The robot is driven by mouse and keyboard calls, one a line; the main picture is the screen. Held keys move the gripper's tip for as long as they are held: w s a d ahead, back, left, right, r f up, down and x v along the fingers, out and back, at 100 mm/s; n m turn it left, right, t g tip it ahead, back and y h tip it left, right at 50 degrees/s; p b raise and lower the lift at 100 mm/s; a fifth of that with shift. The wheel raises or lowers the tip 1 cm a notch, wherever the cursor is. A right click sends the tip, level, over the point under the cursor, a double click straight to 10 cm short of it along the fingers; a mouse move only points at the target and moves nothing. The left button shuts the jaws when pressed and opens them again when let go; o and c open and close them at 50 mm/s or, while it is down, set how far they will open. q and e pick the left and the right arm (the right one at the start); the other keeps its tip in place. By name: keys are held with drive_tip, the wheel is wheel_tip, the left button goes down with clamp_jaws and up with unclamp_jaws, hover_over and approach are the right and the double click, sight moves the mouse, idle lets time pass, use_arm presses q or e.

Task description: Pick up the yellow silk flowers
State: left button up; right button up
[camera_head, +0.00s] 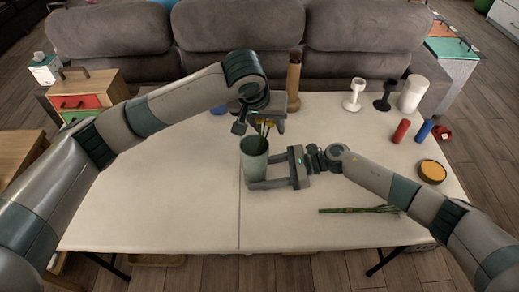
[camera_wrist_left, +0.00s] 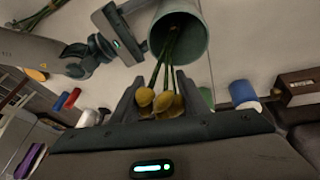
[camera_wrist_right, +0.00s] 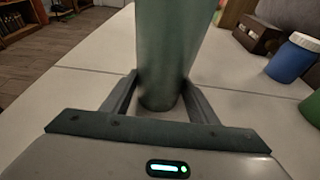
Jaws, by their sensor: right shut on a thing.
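The yellow silk flowers (camera_head: 267,126) stand in a green vase (camera_head: 254,150), their heads above its rim. In the left wrist view the yellow heads (camera_wrist_left: 166,102) lie between my left fingers, and the green stems run into the vase (camera_wrist_left: 180,32). My left gripper (camera_head: 260,122) is open around the heads, above the vase. My right gripper (camera_head: 262,172) is shut on the lower part of the vase from the right. The right wrist view shows the vase (camera_wrist_right: 170,55) between its fingers. The vase hides the lower stems.
The vase is over the white table (camera_head: 180,205). A green-stemmed bunch (camera_head: 360,210) lies at front right. A yellow-topped round tin (camera_head: 432,171), red cylinder (camera_head: 401,131) and blue cylinder (camera_head: 424,131) are at right. A brown tall vase (camera_head: 293,80) stands behind. The left tabletop is clear.

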use_arm(q)
drive_tip(key=shift+r, duration=0.1)
wheel_tip(320, 180, up, 18)
drive_tip(key=shift+f, duration=0.1)
idle(0.6)
idle(0.3)
drive_tip(key=s+r+m+h, duration=0.1)
drive_tip(key=r, duration=0.1)
drive_tip(key=s+a+r+g, duration=0.1)
drive_tip(key=r, duration=0.1)
drive_tip(key=s+a+r+m+h, duration=0.1)
drive_tip(key=r, duration=0.1)
drive_tip(key=shift+r+m+g+h, duration=0.25)
drive_tip(key=shift+m+g+h, duration=0.05)
drive_tip(key=shift+g, duration=0.1)
drive_tip(key=shift+f, duration=0.2)
drive_tip(key=shift+f, duration=8.45)
